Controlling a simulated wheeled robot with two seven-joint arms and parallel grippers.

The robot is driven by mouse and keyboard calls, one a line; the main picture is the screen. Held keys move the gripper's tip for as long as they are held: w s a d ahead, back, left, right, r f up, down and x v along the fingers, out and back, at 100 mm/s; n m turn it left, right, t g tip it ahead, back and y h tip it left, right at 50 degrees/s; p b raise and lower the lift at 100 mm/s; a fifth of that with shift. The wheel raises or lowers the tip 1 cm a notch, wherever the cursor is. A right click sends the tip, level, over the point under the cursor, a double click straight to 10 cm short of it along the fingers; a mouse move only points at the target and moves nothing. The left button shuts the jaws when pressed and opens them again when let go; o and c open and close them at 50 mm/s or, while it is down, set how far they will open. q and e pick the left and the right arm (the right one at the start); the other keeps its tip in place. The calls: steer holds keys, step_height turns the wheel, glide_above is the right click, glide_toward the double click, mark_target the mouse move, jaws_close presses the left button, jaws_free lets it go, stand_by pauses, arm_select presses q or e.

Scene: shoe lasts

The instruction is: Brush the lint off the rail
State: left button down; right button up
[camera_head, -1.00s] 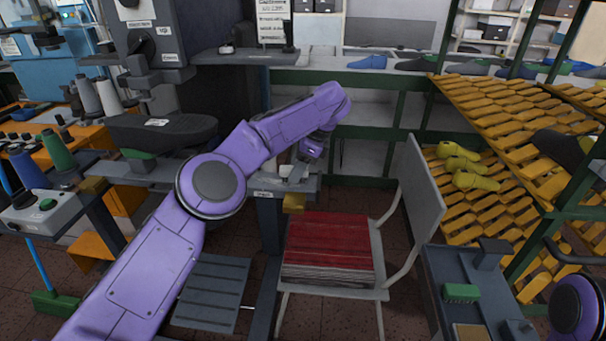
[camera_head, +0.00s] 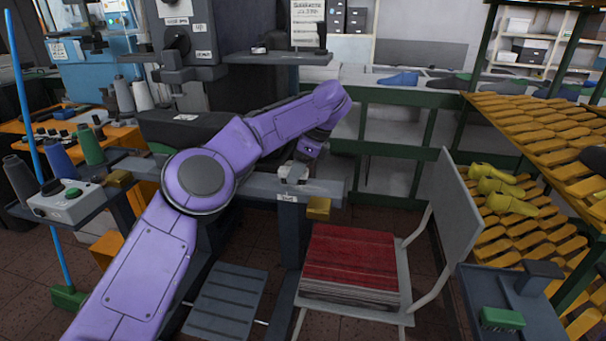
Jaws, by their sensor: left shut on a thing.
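A dark grey horizontal beam (camera_head: 245,187), which looks like the rail, runs from the left to the middle and has a small white label near its right end. I cannot make out lint on it. My left gripper (camera_head: 298,168) is at the end of the purple arm, over the beam's right end. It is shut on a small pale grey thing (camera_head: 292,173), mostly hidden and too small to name. I cannot tell whether that thing touches the beam. My right gripper is out of view.
A chair (camera_head: 455,215) with a red stack (camera_head: 350,262) stands right of the beam. A grey bench (camera_head: 480,285) with a green block (camera_head: 501,318) is at the lower right. A control box (camera_head: 65,202) and thread cones stand left.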

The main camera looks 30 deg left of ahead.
mark_target(284, 167)
arm_select(q)
steer(key=shift+s+a+f, duration=0.1)
steer(key=shift+a+f, duration=0.05)
steer(key=shift+a, duration=0.3)
steer(key=shift+s+a+b, duration=0.25)
steer(key=shift+a+b, duration=0.35)
steer(key=shift+a, duration=0.6)
steer(key=shift+s+a+b, duration=0.15)
steer(key=shift+a+b, duration=0.25)
steer(key=shift+a, duration=0.2)
steer(key=shift+s+a, duration=0.3)
steer(key=shift+a, duration=0.6)
step_height(284, 167, up, 6)
steer(key=p, duration=0.4)
steer(key=shift+p, duration=0.4)
steer(key=shift+w, duration=0.1)
